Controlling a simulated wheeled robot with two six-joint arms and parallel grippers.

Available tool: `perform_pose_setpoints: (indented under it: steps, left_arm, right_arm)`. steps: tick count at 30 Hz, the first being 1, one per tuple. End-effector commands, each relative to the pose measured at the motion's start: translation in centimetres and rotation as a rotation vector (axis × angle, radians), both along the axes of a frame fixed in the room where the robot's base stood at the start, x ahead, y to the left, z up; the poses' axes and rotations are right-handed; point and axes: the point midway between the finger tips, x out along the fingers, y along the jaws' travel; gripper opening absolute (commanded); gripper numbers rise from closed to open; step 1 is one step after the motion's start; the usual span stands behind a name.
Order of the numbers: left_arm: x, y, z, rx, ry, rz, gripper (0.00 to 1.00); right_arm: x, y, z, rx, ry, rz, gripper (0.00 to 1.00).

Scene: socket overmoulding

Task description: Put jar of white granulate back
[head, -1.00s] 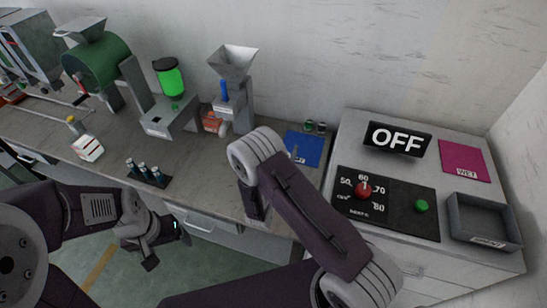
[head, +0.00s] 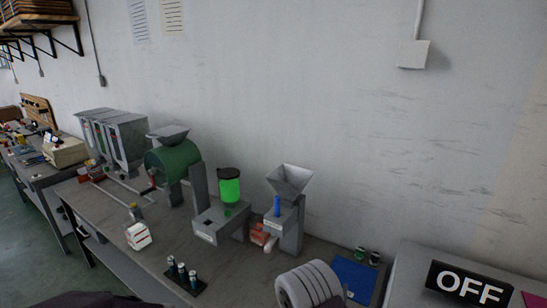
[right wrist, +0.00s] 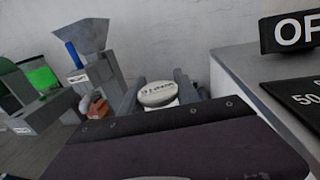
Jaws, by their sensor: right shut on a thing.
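In the right wrist view a jar with a round white lid (right wrist: 158,94) shows between the fingers of my right gripper (right wrist: 160,98). The lid carries dark print too small to read, and the jar's body is mostly hidden below it. The gripper is shut on this jar. In the head view only a pale part of my right arm shows at the bottom edge, and the jar and right gripper are out of sight. My left gripper is not in view.
The workbench (head: 115,205) carries a green machine (head: 172,160), a green-filled dispenser (head: 229,188), a grey hopper machine (head: 290,205), a rack of small bottles (head: 184,278) and a blue mat (head: 355,277). Two small jars (head: 367,256) stand behind the mat. An OFF sign (head: 468,285) stands at right.

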Motion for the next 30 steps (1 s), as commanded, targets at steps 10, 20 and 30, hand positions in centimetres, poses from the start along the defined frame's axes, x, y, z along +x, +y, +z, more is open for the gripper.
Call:
perform_pose_setpoints:
  steps: [10,20,30]
  left_arm:
    - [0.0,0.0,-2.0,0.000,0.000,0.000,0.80]
    - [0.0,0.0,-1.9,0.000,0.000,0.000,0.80]
    - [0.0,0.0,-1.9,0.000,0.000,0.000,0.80]
  right_arm:
    - [-5.7,4.6,-7.5,0.001,0.000,-0.148,0.00]
    - [-10.2,0.8,-8.5,0.001,0.001,-0.446,0.00]
    - [-10.2,0.7,-8.6,0.000,0.001,-0.449,0.00]
